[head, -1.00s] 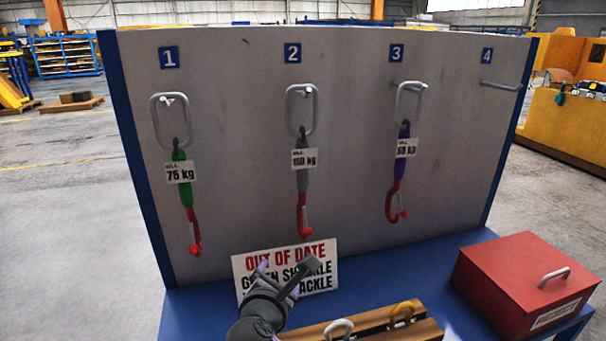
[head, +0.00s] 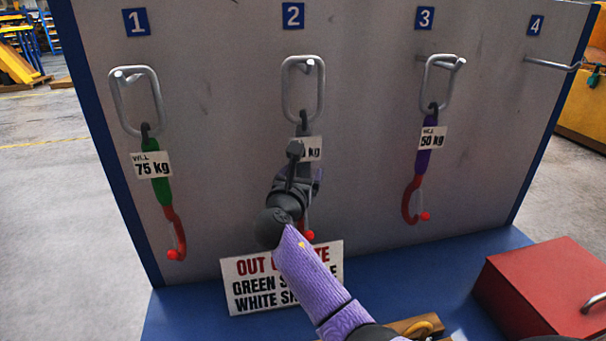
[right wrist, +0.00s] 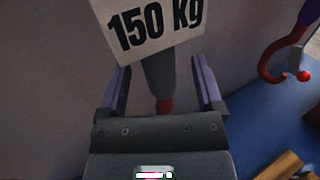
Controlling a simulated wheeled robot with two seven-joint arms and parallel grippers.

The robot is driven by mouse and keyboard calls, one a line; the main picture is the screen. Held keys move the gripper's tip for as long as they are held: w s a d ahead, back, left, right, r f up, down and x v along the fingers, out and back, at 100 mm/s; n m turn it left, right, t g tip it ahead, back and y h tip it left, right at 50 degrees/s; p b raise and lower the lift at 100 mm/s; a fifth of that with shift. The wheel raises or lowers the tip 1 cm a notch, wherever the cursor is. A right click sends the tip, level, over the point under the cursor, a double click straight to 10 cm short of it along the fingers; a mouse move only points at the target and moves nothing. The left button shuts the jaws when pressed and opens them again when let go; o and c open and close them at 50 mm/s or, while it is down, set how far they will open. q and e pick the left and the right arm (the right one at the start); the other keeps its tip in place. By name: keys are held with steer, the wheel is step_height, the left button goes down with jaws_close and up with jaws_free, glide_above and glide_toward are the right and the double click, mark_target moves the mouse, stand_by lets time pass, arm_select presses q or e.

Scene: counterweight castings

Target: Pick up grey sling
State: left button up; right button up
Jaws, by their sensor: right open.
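The grey sling hangs on peg 2 of the grey board by its large metal link (head: 320,92). Its 150 kg tag (head: 314,148) is partly hidden behind my right gripper (head: 302,168), as is most of its grey body. The red hook at its lower end partly shows below the gripper. In the right wrist view the sling's grey body (right wrist: 158,80) runs down from the tag between the two open fingers of my right gripper (right wrist: 162,92). I cannot tell whether the fingers touch it. My left gripper is not in view.
A green sling (head: 161,190) hangs on peg 1 and a purple sling (head: 423,160) on peg 3. Peg 4 (head: 552,65) is empty. An out-of-date sign (head: 250,290) stands below. A red box (head: 550,285) sits at the right on the blue base (head: 410,270).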

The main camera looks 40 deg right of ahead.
steer(key=shift+x, duration=0.95)
steer(key=shift+a, duration=0.1)
steer(key=shift+c, duration=0.2)
jaws_close()
stand_by(0.4)
